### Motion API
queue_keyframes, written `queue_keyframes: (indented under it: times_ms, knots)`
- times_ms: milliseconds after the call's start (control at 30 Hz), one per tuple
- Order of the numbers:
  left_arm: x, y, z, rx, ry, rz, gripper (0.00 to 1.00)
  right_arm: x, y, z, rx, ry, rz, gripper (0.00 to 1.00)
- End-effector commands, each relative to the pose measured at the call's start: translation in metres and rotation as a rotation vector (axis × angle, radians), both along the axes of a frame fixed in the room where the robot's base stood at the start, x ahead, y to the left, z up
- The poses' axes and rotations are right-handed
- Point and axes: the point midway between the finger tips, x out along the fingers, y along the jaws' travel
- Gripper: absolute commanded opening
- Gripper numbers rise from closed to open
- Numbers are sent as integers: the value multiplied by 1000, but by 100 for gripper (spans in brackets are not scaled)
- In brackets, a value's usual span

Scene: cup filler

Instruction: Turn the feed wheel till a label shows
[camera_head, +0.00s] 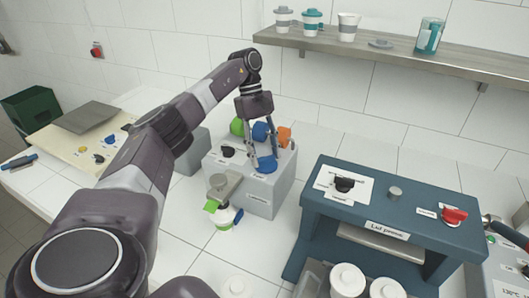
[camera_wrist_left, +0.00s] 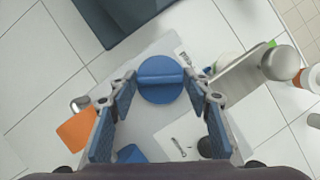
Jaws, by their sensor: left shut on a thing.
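A grey box-shaped machine (camera_head: 262,195) stands on the white tiled counter, with a round blue wheel (camera_head: 267,164) on its top. The wheel also shows in the left wrist view (camera_wrist_left: 161,80), with a raised bar across its face. My left gripper (camera_head: 262,161) reaches down from above and is shut on the wheel, one finger on each side. In the left wrist view the gripper (camera_wrist_left: 163,84) has its fingertips at the wheel's sides. A green piece (camera_head: 211,205) shows at the machine's front left; I cannot tell whether it is a label. My right gripper is not in view.
A small white bottle (camera_head: 226,218) stands at the machine's front left, below a metal arm. Green, blue and orange (camera_head: 284,137) parts sit at its back. A blue lid press (camera_head: 390,215) stands to the right. A shelf (camera_head: 400,59) with cups runs along the wall.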

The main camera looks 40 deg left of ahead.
Motion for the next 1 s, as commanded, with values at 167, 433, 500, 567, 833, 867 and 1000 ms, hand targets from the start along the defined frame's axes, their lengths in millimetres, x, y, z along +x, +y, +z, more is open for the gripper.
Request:
queue_keyframes:
  times_ms: [167, 433, 500, 567, 833, 867, 1000]
  knots:
    - [2, 0, 1, 0, -4, -63, 20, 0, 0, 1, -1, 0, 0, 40]
    - [2, 0, 1, 1, -5, -97, 20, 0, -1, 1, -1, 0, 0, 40]
    - [2, 0, 1, 1, -5, -98, 20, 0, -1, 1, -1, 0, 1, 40]
    - [2, 0, 1, 1, -5, -98, 20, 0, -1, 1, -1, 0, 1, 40]
    - [1, 0, 1, 1, -5, -97, 52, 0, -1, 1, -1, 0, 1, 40]
    - [1, 0, 1, 0, -4, -97, 56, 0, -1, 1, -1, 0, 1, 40]
    - [1, 0, 0, 0, -3, -97, 62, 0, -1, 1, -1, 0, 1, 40]
